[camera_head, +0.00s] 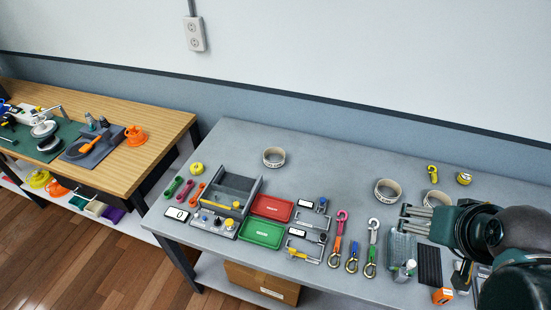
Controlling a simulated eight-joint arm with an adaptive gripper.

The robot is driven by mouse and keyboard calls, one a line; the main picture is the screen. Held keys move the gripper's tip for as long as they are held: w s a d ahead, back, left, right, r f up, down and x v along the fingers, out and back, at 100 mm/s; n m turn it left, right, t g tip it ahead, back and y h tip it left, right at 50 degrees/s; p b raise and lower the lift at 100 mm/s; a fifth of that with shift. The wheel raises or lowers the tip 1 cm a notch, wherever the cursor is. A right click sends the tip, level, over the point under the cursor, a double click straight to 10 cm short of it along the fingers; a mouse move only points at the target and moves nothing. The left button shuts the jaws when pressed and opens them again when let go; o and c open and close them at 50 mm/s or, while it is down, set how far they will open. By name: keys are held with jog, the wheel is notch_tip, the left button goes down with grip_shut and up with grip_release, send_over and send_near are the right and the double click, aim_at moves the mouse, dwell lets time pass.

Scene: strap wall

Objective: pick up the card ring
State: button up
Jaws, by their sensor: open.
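Three beige, card-like rings with dark print on their sides lie on the grey table. One card ring (274,163) is alone near the back edge, left of middle. A second card ring (387,198) lies farther right, just left of and behind my gripper. A third (427,197) lies right of that one, partly hidden by my arm. I cannot tell which one is meant. My gripper (405,218) is open at the right of the table, with its grey fingers pointing left. I see nothing between the fingers.
A grey tray box (244,182), a red tray (272,207) and a green tray (262,233) stand left of middle. Several straps with hooks (372,248) lie in front of my gripper. A yellow hook (432,170) lies behind it. The table's back middle is clear.

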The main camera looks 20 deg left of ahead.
jog(key=shift+o, duration=0.5)
jog(key=shift+w, duration=0.1)
jog(key=w+a+r+n+g, duration=0.1)
jog(key=w+a+r+n, duration=0.1)
jog(key=w+a, duration=0.4)
jog(key=w+a+r+n+g, duration=0.1)
jog(key=w+a+r+n, duration=0.2)
jog(key=w, duration=0.6)
jog(key=w+a+f+n+g+y, duration=0.1)
jog(key=w+a+f+n+g, duration=0.2)
jog(key=w+a, duration=1)
jog(key=w+a+f+n, duration=0.3)
jog(key=w+a+f, duration=0.1)
jog(key=a+f, duration=0.4)
jog(key=w+a+f+n+g, duration=0.1)
jog(key=w+a+f+n, duration=0.2)
jog(key=a+f, duration=0.5)
jog(key=w+a+f+n+g+h, duration=0.1)
jog(key=w+a+f+n, duration=0.2)
jog(key=a+f, duration=0.6)
jog(key=w+a, duration=0.1)
jog(key=a, duration=0.4)
jog(key=shift+w, duration=0.4)
jog(key=shift+f, duration=0.1)
